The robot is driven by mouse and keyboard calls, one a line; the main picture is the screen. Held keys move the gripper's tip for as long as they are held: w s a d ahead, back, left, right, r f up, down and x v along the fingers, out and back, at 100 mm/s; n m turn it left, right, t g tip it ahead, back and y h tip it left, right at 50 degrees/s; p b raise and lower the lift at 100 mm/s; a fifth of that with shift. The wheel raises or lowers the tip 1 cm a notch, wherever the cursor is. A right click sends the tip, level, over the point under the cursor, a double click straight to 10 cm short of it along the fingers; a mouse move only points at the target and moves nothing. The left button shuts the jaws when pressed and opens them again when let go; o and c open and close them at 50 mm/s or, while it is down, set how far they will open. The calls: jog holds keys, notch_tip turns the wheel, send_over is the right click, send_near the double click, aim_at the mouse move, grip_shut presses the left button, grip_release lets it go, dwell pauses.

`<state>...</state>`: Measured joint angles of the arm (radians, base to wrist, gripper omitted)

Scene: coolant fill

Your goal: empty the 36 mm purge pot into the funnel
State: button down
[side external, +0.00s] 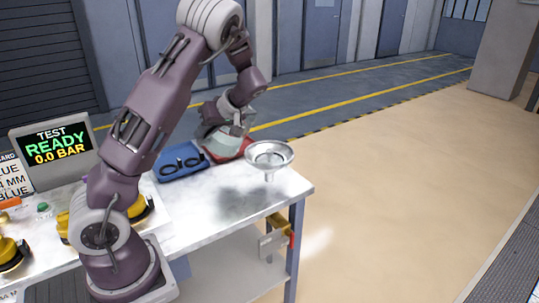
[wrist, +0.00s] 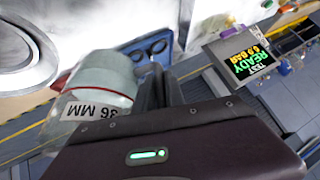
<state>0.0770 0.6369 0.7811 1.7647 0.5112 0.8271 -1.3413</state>
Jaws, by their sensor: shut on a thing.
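The purge pot (wrist: 104,76) is pale grey-green with a clear lower part and a label reading 36 MM, upside down in the wrist view. My gripper (wrist: 158,88) is shut on it, with the dark fingers at its side. In the side view the pot (side external: 222,142) is partly hidden by my gripper (side external: 236,128), just left of the funnel. The silver funnel (side external: 269,154) stands at the bench's right end, its wide mouth up. Its rim also shows at the top left of the wrist view (wrist: 40,73). I cannot tell the pot's exact tilt or its contents.
A blue tray (side external: 180,165) with dark tools lies on the bench, beside something red (side external: 243,148) behind the pot. A test display (side external: 56,146) reading READY 0.0 BAR and yellow-black parts (side external: 12,252) are at left. The bench front near the funnel is clear.

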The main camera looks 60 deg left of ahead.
jog(key=shift+w+d+r+g+y, duration=0.2)
jog(key=shift+w+r+g+y, duration=0.2)
jog(key=shift+r+y, duration=0.1)
jog(key=shift+r+n, duration=0.1)
jog(key=shift+n, duration=0.2)
jog(key=shift+w+a+r+n+g+y+p, duration=0.1)
jog(key=shift+w+r+n+g+y+p, duration=0.15)
jog(key=shift+n+g+p, duration=0.25)
jog(key=shift+w+a+r+n+g+y+p, duration=0.1)
jog(key=shift+w+r+n+g+y+p, duration=0.1)
jog(key=shift+n+g+p, duration=0.25)
jog(key=shift+d, duration=0.1)
jog(key=shift+n, duration=0.25)
jog(key=shift+w+d+r+g+y, duration=0.1)
jog(key=shift+d+g+y, duration=0.2)
jog(key=shift+d, duration=0.3)
jog(key=shift+w+d+r+g+y, duration=0.1)
jog(key=shift+d+g+y, duration=0.15)
jog(key=shift+g+y, duration=0.1)
jog(key=shift+w+d+f+g+y+b, duration=0.1)
jog(key=shift+d+f+g+y+b, duration=0.05)
jog(key=shift+f+g+y+b, duration=0.15)
jog(key=shift+w+d+f+g+y+b, duration=0.1)
jog(key=shift+f+g+y+b, duration=0.1)
jog(key=shift+f+g+y, duration=0.15)
